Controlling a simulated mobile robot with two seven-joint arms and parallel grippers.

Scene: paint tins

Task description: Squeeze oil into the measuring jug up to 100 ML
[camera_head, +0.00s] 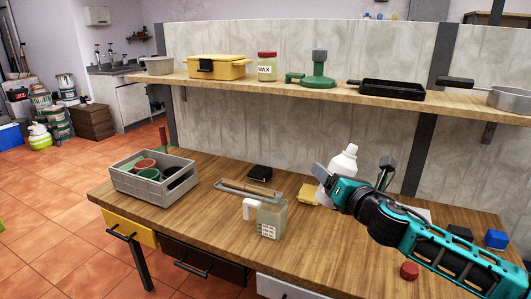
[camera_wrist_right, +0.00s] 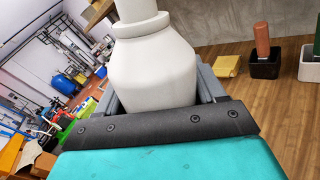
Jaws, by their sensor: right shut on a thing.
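A white squeeze bottle (camera_head: 344,163) with a narrow top is held in my right gripper (camera_head: 332,180). It looks roughly upright, over the back of the workbench, and the gripper hides its lower part. The bottle (camera_wrist_right: 155,65) fills the middle of the right wrist view, between the grey fingers. The measuring jug (camera_head: 271,220), clear with a white handle and markings on its front, stands on the bench, left of and nearer than the bottle. They are apart. I cannot read a liquid level in the jug. My left gripper is out of view.
A grey crate (camera_head: 125,182) with pots stands at the bench's left. A metal tool (camera_head: 246,190), a black box (camera_head: 260,173) and a yellow cloth-like item (camera_head: 309,194) lie behind the jug. A red item (camera_head: 409,271) is near the front right. A loaded shelf (camera_head: 225,87) runs above.

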